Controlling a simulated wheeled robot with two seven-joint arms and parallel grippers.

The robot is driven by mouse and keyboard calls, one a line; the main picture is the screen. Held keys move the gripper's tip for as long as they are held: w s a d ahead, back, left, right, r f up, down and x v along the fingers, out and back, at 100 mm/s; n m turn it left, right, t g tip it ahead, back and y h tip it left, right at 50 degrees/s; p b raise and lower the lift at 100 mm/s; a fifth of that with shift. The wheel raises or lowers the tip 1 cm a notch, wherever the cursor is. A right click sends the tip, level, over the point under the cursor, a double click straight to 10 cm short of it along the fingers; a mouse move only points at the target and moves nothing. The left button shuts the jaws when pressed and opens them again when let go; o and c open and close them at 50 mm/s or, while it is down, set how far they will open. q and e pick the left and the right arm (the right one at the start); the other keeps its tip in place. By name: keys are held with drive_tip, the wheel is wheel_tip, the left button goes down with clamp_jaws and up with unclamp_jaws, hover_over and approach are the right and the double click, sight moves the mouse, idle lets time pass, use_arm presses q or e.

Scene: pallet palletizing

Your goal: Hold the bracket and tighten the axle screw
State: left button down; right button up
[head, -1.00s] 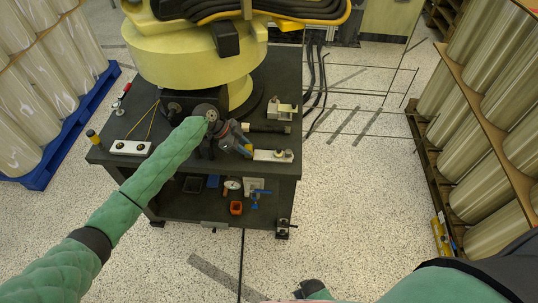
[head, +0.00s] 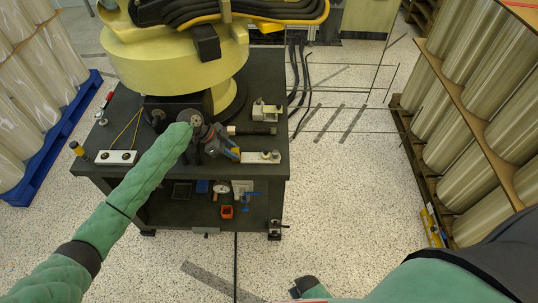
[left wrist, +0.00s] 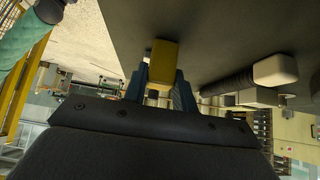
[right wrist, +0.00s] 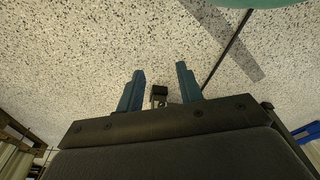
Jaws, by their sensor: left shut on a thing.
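My left gripper (head: 232,152) is low over the front of the dark cart top and shut on a small yellow block-like piece. In the left wrist view the yellow piece (left wrist: 163,62) sits between the blue fingers. Whether it belongs to the bracket, I cannot tell. A pale bar (head: 258,157) with a small rounded metal fitting lies just right of the fingers. No axle screw can be made out. My right gripper (right wrist: 160,80) is open and empty above the speckled floor; in the head view only part of its arm shows at the bottom.
The cart (head: 265,80) carries a big yellow robot base (head: 175,65). A beige block fitting (head: 266,110), a dark-handled tool (head: 258,131) and a white two-hole plate (head: 115,157) lie on top. An orange box (head: 227,212) is on the lower shelf.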

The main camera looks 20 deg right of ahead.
drive_tip(key=w+d+r+h, duration=0.1)
drive_tip(key=w+d+r, duration=0.3)
drive_tip(key=w, duration=0.4)
drive_tip(key=w+d+r+n, duration=0.1)
drive_tip(key=w+d+r, duration=0.35)
drive_tip(key=w, duration=0.35)
drive_tip(key=w+d+r+h, duration=0.1)
drive_tip(key=w+d+r, duration=0.35)
drive_tip(key=w, duration=0.25)
drive_tip(key=w+d+r+h, duration=0.1)
drive_tip(key=w+d+r, duration=0.3)
drive_tip(key=w+r, duration=0.5)
drive_tip(key=w+d+r+h, duration=0.2)
drive_tip(key=w+d+r, duration=0.3)
drive_tip(key=r, duration=0.6)
wheel_tip(320, 180, up, 20)
drive_tip(key=n+g+y, duration=0.2)
drive_tip(key=n+y, duration=0.2)
drive_tip(key=y, duration=0.1)
hover_over(276, 152)
drive_tip(key=shift+s+a+f, duration=0.1)
drive_tip(key=shift+a+f, duration=0.05)
drive_tip(key=shift+f, duration=3.25)
